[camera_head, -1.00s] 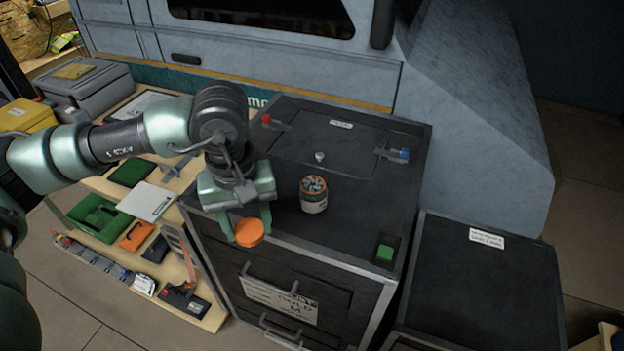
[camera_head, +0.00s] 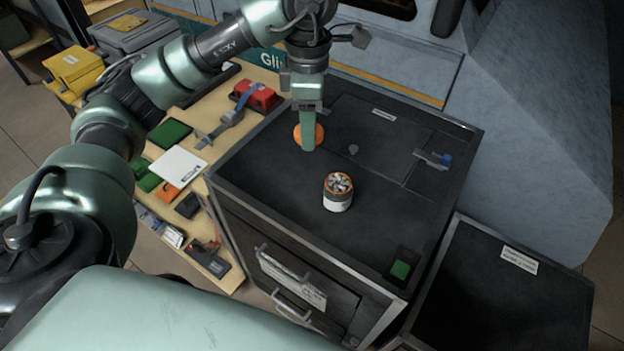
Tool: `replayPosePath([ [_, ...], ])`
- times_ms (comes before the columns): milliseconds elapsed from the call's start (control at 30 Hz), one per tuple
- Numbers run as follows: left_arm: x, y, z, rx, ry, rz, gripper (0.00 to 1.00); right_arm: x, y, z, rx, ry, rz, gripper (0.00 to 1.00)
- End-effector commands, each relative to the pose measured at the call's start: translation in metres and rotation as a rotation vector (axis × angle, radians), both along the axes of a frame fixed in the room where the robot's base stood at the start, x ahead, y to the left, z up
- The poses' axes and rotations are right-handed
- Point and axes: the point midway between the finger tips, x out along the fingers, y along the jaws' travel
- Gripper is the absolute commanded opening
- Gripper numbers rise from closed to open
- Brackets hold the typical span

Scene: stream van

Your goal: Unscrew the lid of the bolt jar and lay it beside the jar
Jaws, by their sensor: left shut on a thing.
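The bolt jar (camera_head: 338,201) stands upright and open on the dark cabinet top (camera_head: 290,185). Metal bolts (camera_head: 340,182) show in its mouth. The orange lid (camera_head: 319,133) is off the jar, behind it and to its left. My left gripper (camera_head: 308,145) points down and is shut on the lid, with a finger covering the lid's middle. The lid looks tilted on edge. I cannot tell whether it touches the cabinet top. My right gripper is not in view.
A wooden bench (camera_head: 222,150) with tools and boxes lies left. The cabinet top left of the jar is clear.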

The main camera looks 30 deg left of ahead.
Motion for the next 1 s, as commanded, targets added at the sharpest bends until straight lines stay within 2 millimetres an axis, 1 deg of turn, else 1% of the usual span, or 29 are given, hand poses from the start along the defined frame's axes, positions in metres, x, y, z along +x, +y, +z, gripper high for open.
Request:
replayPosePath([
  [33, -0.002, -0.001, -0.016, -0.001, 0.010, -0.003, 0.01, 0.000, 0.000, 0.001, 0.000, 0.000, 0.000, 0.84],
  [300, -0.002, 0.000, -0.084, 0.001, 0.006, -0.002, 0.01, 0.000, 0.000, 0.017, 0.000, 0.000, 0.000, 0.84],
  [400, -0.001, 0.000, -0.103, 0.001, 0.004, -0.002, 0.01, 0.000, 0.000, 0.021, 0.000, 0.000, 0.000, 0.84],
  [500, 0.000, 0.000, -0.115, 0.000, 0.001, -0.003, 0.01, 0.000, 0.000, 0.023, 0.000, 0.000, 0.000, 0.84],
  [667, -0.001, 0.000, -0.129, 0.000, 0.002, -0.004, 0.01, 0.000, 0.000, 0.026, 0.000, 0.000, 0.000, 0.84],
  [833, -0.001, 0.000, -0.155, 0.000, 0.004, -0.003, 0.01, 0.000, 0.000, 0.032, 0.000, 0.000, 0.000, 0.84],
  [900, -0.001, 0.000, -0.161, 0.000, 0.001, -0.004, 0.01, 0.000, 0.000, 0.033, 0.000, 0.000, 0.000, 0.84],
  [1000, 0.000, 0.000, -0.164, 0.001, -0.002, -0.005, 0.01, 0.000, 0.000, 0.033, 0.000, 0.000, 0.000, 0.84],
])
